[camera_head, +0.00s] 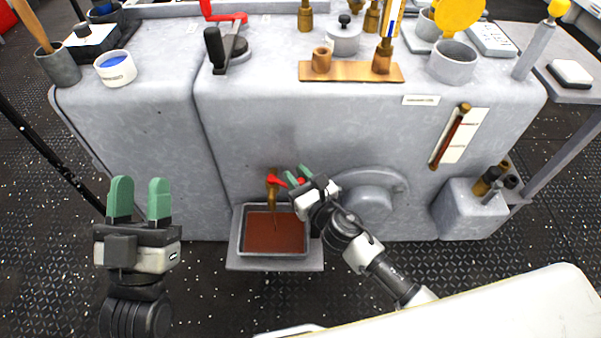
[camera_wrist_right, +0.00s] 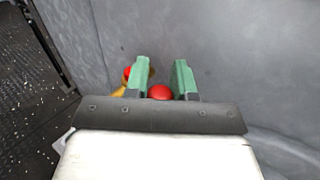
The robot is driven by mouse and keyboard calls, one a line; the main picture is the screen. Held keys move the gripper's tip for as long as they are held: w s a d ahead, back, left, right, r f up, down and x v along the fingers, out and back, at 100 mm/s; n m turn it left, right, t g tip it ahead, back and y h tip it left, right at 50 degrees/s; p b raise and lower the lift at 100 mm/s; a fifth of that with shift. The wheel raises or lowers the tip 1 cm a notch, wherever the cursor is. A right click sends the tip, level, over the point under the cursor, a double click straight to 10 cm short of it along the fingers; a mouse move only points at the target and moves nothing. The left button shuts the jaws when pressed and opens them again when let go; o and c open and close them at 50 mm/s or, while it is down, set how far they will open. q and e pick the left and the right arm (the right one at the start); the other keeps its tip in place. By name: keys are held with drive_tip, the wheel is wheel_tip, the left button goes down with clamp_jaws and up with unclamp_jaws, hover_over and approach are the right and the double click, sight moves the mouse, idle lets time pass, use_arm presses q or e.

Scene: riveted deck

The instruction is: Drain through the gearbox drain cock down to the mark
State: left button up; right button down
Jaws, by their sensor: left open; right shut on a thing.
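The brass drain cock (camera_head: 272,188) with its red lever (camera_head: 277,180) sticks out low on the grey gearbox (camera_head: 330,130). A thin dark stream seems to run from its spout into a tray (camera_head: 243,245) of red-brown oil (camera_head: 275,232). My right gripper (camera_head: 298,175) is shut on the red lever's end; the red knob (camera_wrist_right: 160,92) shows between its fingers in the wrist view, with the brass body (camera_wrist_right: 143,72) behind. A slanted sight tube (camera_head: 450,135) holds dark red-brown liquid beside a pale marked plate (camera_head: 466,137); the exact level is unclear. My left gripper (camera_head: 139,200) is open and empty.
A round grey cover (camera_head: 370,203) bulges right of the cock. A grey box with brass fittings (camera_head: 470,208) stands at the right. A cup with blue contents (camera_head: 115,68) and a brass plate (camera_head: 350,72) are on top. Floor around my left gripper is clear.

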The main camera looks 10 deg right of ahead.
drive_tip(key=shift+s+a+h, duration=0.1)
drive_tip(key=shift+s+h, duration=0.05)
drive_tip(key=shift+h, duration=0.35)
drive_tip(key=shift+m, duration=0.3)
drive_tip(key=c, duration=1.2)
unclamp_jaws()
drive_tip(key=shift+s, duration=0.1)
